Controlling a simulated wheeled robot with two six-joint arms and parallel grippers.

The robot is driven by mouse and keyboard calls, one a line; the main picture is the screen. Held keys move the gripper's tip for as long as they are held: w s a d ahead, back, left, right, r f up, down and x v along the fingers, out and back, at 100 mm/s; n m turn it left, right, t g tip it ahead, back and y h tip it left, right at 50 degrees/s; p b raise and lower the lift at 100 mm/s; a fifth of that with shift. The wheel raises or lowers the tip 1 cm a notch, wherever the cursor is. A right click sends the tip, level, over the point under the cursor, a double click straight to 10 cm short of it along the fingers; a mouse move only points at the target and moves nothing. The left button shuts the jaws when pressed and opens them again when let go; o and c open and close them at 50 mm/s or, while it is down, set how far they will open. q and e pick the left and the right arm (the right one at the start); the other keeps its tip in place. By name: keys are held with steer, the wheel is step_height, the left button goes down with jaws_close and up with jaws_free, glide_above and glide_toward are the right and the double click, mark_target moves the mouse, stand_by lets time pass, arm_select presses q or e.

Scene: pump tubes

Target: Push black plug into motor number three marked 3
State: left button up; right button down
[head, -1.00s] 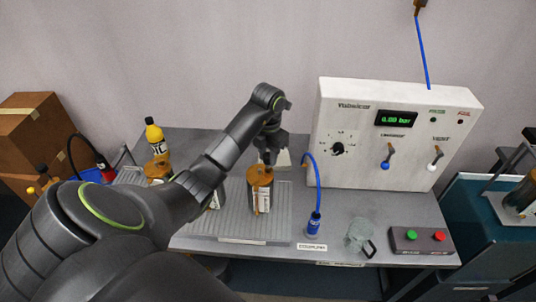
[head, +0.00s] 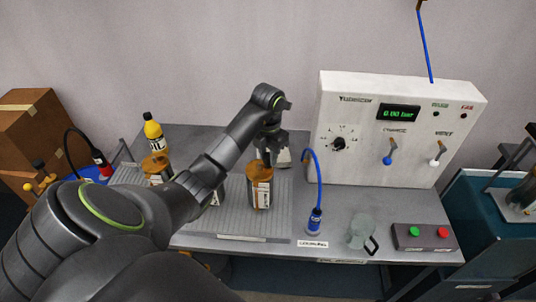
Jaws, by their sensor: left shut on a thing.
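A motor (head: 259,187), a copper-topped can with a white label, stands at the right of the grey ribbed tray (head: 238,238). A second motor (head: 157,167) stands at the left, and another (head: 217,198) is mostly hidden behind my arm. I cannot read their numbers. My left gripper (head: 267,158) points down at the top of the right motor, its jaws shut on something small. The black plug cannot be made out; the gripper hides what it holds. I cannot tell whether it touches the motor. My right gripper is not in view.
A blue hose with a blue coupling (head: 315,220) stands right of the tray, before the white control panel (head: 350,100). A clear jug (head: 361,232) and a button box (head: 424,237) are further right. A yellow oil bottle (head: 153,132) stands at the back left.

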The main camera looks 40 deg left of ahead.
arm_select(q)
steer(key=shift+f+b, duration=0.55)
steer(key=shift+f, duration=0.1)
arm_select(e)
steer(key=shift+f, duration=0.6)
arm_select(q)
steer(key=shift+s, duration=0.1)
steer(key=o, duration=1.1)
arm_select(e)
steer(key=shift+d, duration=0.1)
